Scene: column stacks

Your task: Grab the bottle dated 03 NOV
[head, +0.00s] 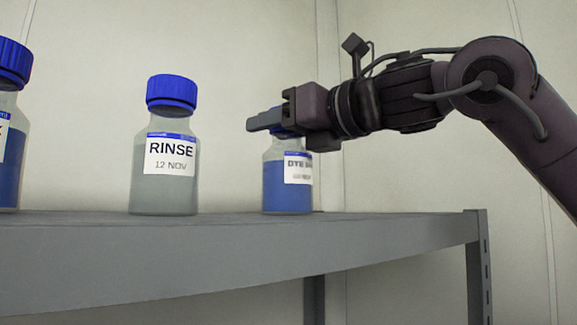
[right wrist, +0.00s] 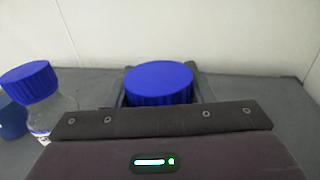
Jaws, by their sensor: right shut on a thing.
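A bottle of blue liquid (head: 287,195) stands upright at the right on the grey shelf. Its label starts "DYE"; the rest is partly cut off by the bottle's turn, and the date line is too blurred to read. My right gripper (head: 267,121) comes in from the right and is shut on this bottle at its blue cap, which shows between the fingers in the right wrist view (right wrist: 160,82). A clear bottle labelled RINSE, 12 NOV (head: 165,195) stands left of it. No readable 03 NOV label shows. My left gripper is out of view.
Another blue-capped bottle with blue liquid (head: 8,175) is cut off at the left edge, its date unseen. The grey shelf (head: 200,240) has a front edge and a right end post (head: 478,265). The shelf right of the held bottle is clear; a pale wall stands behind.

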